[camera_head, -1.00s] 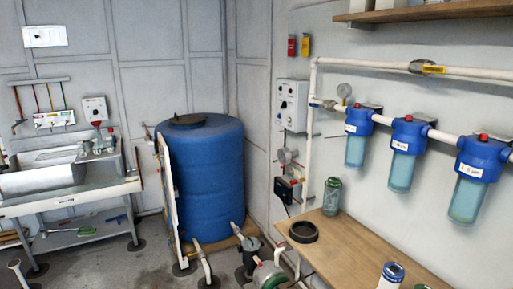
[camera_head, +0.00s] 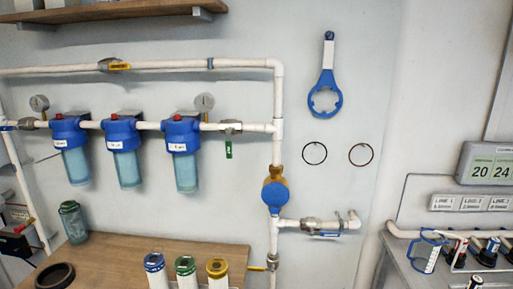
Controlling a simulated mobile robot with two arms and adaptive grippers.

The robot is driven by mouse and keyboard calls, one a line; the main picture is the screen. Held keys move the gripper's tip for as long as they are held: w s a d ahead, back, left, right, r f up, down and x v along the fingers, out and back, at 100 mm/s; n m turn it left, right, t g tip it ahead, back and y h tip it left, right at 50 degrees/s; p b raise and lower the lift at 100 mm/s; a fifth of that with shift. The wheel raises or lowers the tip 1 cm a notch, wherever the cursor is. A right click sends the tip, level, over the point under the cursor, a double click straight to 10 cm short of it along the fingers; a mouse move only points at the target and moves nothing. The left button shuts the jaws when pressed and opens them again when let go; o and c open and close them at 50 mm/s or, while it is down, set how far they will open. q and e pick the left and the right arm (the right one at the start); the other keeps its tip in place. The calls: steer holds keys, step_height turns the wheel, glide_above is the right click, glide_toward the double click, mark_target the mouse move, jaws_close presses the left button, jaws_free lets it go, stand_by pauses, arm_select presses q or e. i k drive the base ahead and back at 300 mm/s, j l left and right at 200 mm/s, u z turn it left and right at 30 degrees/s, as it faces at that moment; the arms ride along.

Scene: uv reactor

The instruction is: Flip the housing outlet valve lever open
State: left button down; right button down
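Three blue filter housings with clear bowls hang in a row on the wall; the rightmost housing (camera_head: 182,150) is nearest the outlet side. Just right of it, a metal valve (camera_head: 231,127) sits in the white horizontal pipe, beyond a round pressure gauge (camera_head: 204,102). A green lever (camera_head: 228,150) hangs straight down below this valve, across the pipe's direction. I take this as the housing outlet valve, but its label is too small to read. Neither of my grippers is in view.
A bypass valve with a yellow lever (camera_head: 119,67) is above. A blue-levered valve (camera_head: 325,231) sits lower right. A wooden bench (camera_head: 115,262) with several filter cartridges stands below. A blue wrench (camera_head: 325,92) hangs on the wall. The wall around the green lever is clear.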

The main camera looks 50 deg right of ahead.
mark_target(229, 150)
steer(key=z, duration=1.4)
